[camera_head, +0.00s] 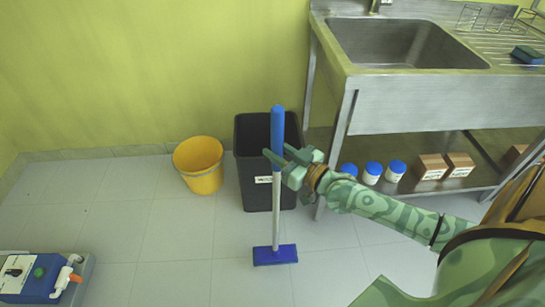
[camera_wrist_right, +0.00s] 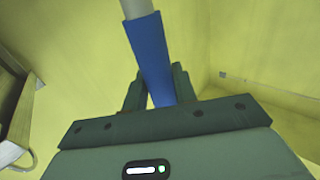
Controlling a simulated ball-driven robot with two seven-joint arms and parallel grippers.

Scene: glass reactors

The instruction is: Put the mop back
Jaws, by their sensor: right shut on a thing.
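The mop has a blue grip (camera_head: 278,130), a grey pole (camera_head: 276,215) and a flat blue head (camera_head: 275,255). It stands upright in front of the black bin, with its head at the floor; I cannot tell if it touches. My right gripper (camera_head: 277,163) is shut on the mop around the lower part of the blue grip. In the right wrist view the blue grip (camera_wrist_right: 152,60) runs between the fingers (camera_wrist_right: 157,90). My left gripper is not in view.
A black bin (camera_head: 250,180) and a yellow bucket (camera_head: 200,165) stand by the wall. A steel sink table (camera_head: 440,105) is at right, with blue-lidded jars (camera_head: 372,172) and boxes (camera_head: 432,167) on its lower shelf. A blue device (camera_head: 35,277) sits at lower left. The middle floor is clear.

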